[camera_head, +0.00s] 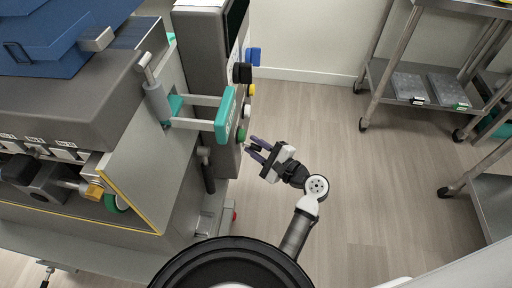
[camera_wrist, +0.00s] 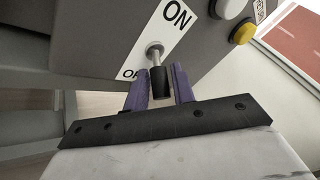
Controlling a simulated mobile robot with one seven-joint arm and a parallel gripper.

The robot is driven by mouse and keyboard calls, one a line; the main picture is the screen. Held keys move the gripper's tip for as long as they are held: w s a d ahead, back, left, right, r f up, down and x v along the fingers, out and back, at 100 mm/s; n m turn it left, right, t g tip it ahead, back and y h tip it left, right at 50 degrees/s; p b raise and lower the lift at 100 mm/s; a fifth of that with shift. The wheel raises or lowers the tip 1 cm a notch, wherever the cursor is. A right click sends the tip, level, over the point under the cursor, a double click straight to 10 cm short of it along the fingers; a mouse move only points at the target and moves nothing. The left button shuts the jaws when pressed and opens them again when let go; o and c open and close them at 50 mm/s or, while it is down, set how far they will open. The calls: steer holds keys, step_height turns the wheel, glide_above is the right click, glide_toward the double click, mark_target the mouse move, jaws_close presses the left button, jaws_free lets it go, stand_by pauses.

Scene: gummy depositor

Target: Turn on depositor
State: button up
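The depositor (camera_head: 210,60) is the large grey machine at the left of the head view, with a control panel on its right face. In the wrist view a metal switch lever (camera_wrist: 156,55) with a black tip (camera_wrist: 158,79) sticks out of a white ON/OFF label (camera_wrist: 176,22). ON is above the lever; OFF is partly cut off at lower left. My gripper (camera_head: 253,146) is beside the panel in the head view. In the wrist view its purple fingers (camera_wrist: 160,84) are apart, one on each side of the black tip, with visible gaps. The switch is not clearly visible in the head view.
Green (camera_head: 240,135), yellow (camera_head: 251,90) and blue (camera_head: 253,56) controls line the panel edge. A teal-faced handle (camera_head: 225,115) sticks out just left of my gripper. A metal shelf rack (camera_head: 440,92) stands at the right. The floor (camera_head: 370,180) between is clear.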

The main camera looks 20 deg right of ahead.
jaws_close()
